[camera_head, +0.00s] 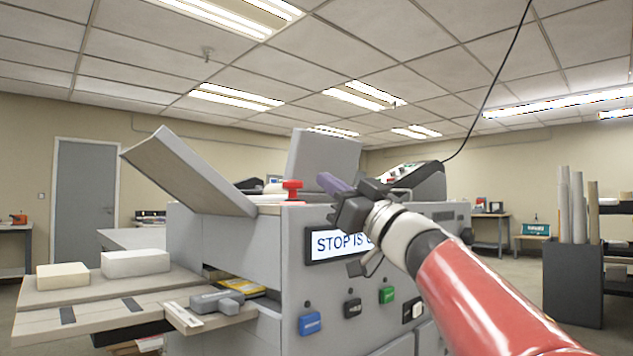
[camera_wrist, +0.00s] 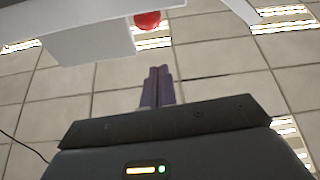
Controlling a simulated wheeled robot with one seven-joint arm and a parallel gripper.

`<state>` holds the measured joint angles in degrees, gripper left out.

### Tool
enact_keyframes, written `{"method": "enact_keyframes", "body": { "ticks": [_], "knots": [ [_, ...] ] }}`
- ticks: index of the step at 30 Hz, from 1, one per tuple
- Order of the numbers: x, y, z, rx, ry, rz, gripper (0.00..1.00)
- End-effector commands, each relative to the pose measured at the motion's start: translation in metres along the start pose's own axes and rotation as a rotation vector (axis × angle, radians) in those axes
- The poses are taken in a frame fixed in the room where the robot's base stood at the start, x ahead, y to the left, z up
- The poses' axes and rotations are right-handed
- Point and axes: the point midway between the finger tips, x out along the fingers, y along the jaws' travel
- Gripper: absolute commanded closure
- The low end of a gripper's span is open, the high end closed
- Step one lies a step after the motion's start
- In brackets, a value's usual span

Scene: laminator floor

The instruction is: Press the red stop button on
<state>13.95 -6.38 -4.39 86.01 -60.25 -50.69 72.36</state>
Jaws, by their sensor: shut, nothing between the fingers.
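The red stop button (camera_head: 292,187) is a mushroom-shaped knob on top of the grey laminator (camera_head: 240,245), near its front edge. In the wrist view the shut fingers (camera_wrist: 158,85) point toward the button.
Blue (camera_head: 310,323), black (camera_head: 352,308) and green (camera_head: 387,295) buttons sit lower on the front panel. A raised grey lid (camera_head: 185,170) slopes up at left. Two pale blocks rest on the side table (camera_head: 90,295). A dark bin of rolls (camera_head: 573,280) stands at right.

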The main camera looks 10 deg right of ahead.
Motion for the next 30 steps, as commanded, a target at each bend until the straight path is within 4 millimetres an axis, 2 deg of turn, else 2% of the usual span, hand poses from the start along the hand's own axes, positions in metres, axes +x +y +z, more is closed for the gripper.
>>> {"method": "enact_keyframes", "body": {
  "ticks": [1,6,23,27,30],
  "knots": [
    [-0.008,0.000,0.000,-0.001,0.000,0.002,1.00],
    [-0.021,0.000,-0.001,-0.001,0.001,0.000,1.00],
    [-0.023,0.001,-0.001,-0.001,0.001,0.007,1.00],
    [-0.031,0.008,0.004,-0.008,-0.002,0.118,1.00],
    [-0.052,0.020,0.021,-0.011,-0.047,0.297,1.00]
  ]
}}
